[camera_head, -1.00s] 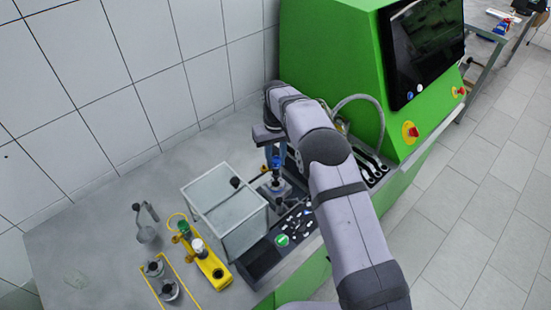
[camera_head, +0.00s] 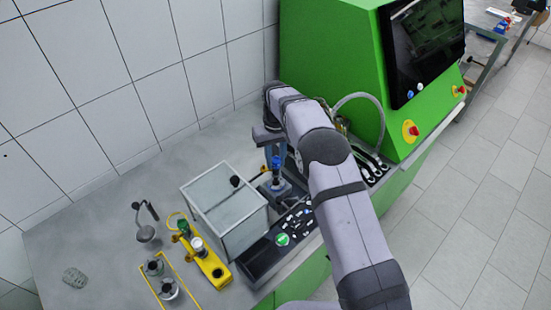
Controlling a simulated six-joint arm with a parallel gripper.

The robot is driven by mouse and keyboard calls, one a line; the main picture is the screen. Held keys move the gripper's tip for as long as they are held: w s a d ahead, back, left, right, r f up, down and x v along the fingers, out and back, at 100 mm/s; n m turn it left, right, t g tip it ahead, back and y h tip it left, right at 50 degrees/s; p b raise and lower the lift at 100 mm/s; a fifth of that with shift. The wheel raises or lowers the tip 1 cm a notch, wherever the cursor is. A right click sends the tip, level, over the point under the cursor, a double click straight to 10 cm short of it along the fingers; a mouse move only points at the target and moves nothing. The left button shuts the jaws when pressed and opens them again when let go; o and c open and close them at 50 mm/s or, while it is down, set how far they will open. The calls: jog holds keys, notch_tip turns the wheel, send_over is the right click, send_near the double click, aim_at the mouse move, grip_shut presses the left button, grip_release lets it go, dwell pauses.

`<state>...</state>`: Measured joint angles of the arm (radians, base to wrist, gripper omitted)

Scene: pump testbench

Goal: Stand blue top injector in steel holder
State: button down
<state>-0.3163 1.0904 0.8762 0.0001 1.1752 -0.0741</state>
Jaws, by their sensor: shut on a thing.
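The blue top injector (camera_head: 276,163) is upright below my gripper (camera_head: 274,146), between the glass box and the green machine. My gripper is shut on it near its top; the fingers are small and partly hidden by my own arm. The injector's lower end is at the grey steel holder (camera_head: 277,188), right below it. I cannot tell whether it is seated in the holder or just above it.
A clear glass box (camera_head: 222,205) stands close to the left of the holder. A yellow rack (camera_head: 205,263) with green-top and white-top injectors is farther left. A black panel (camera_head: 268,252) lies in front, and the green machine (camera_head: 325,50) rises behind.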

aim_at(276, 169)
jog(key=shift+f+b, duration=1.35)
jog(key=shift+f, duration=0.95)
dwell(1.1)
jog(key=c, duration=1.4)
grip_release()
jog(key=shift+r+p, duration=1.6)
jog(key=shift+r, duration=1.9)
